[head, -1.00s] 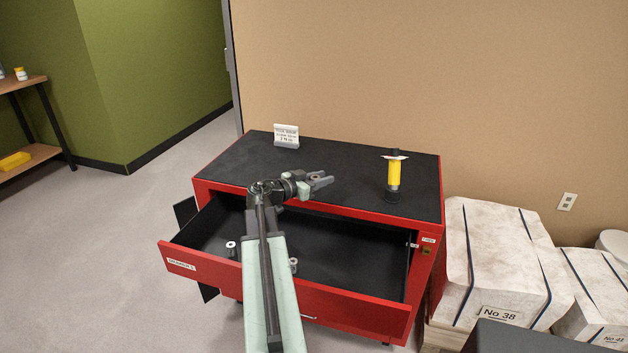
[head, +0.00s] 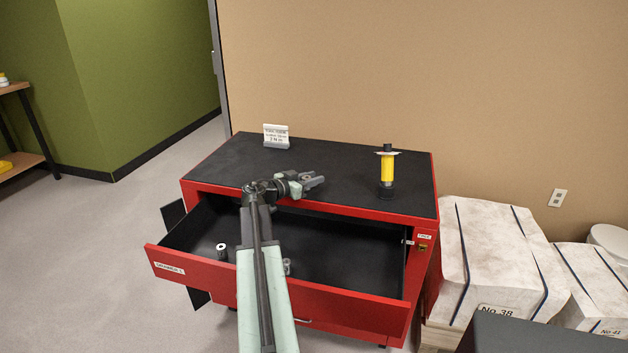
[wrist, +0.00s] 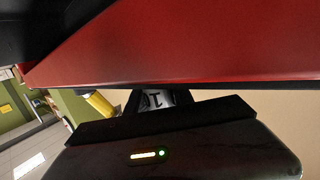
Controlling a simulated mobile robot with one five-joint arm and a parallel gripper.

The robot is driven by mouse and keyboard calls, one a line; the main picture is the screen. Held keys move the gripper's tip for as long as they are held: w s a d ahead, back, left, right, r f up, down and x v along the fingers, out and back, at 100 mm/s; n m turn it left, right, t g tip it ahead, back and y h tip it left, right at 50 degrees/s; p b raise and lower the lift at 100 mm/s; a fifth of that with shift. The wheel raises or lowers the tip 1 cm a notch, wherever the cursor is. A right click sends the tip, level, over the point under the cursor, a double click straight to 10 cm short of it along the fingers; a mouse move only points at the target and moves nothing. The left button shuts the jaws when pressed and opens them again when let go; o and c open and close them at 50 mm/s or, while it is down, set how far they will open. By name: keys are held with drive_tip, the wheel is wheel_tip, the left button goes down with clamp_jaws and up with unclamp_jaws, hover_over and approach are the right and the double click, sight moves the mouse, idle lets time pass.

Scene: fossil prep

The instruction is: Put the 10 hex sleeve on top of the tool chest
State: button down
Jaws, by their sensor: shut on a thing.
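The red tool chest (head: 310,214) has a black top (head: 335,165) and stands against the tan wall. My gripper (head: 314,181) is around the front part of this top in the head view. It is shut on a small grey sleeve; in the wrist view, the sleeve (wrist: 156,98) shows dark marks that I cannot read with certainty. Whether it touches the top is unclear. The red chest edge (wrist: 180,50) fills much of the wrist view. Two other small sleeves, one at the left (head: 221,250) and one beside my arm (head: 287,266), are in the open drawer (head: 200,271).
A yellow and black tool (head: 387,170) stands upright on the right of the top. A small sign (head: 276,137) stands at the back left. The middle of the top is clear. White wrapped blocks (head: 495,255) are right of the chest.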

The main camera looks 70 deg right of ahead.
drive_tip(key=c, duration=1.1)
unclamp_jaws()
drive_tip(key=shift+f, duration=0.1)
drive_tip(key=shift+r+p, duration=0.3)
drive_tip(key=p+v, duration=0.1)
drive_tip(key=v, duration=1.1)
drive_tip(key=shift+f, duration=0.2)
